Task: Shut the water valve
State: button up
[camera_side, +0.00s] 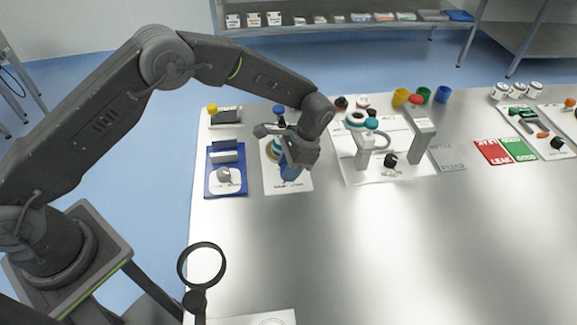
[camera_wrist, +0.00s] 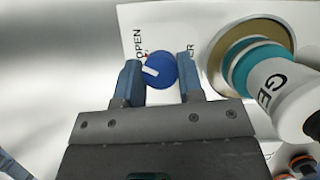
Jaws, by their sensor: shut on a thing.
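The water valve's round blue knob (camera_wrist: 160,71) sits between the two fingers of my gripper (camera_wrist: 160,66) in the wrist view. A white bar on the knob slants toward its left side, and a small red mark is at its upper left edge. Black "OPEN" lettering is printed on the white sheet (camera_wrist: 177,14) by the knob, with letters ending in "ER" to the right. My gripper is shut on the knob. In the side view my gripper (camera_side: 290,172) is low over the white sheet (camera_side: 300,187), and the knob is hidden there.
A white bottle with a teal collar (camera_wrist: 257,70) stands on a brass disc close right of my gripper. The table's front middle is clear.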

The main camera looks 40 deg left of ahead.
jog(key=shift+n+g+h, duration=0.5)
jog(key=shift+n+h, duration=0.3)
jog(key=shift+n, duration=1.6)
jog(key=o, duration=0.9)
jog(key=v, duration=1.4)
jog(key=shift+a, duration=0.15)
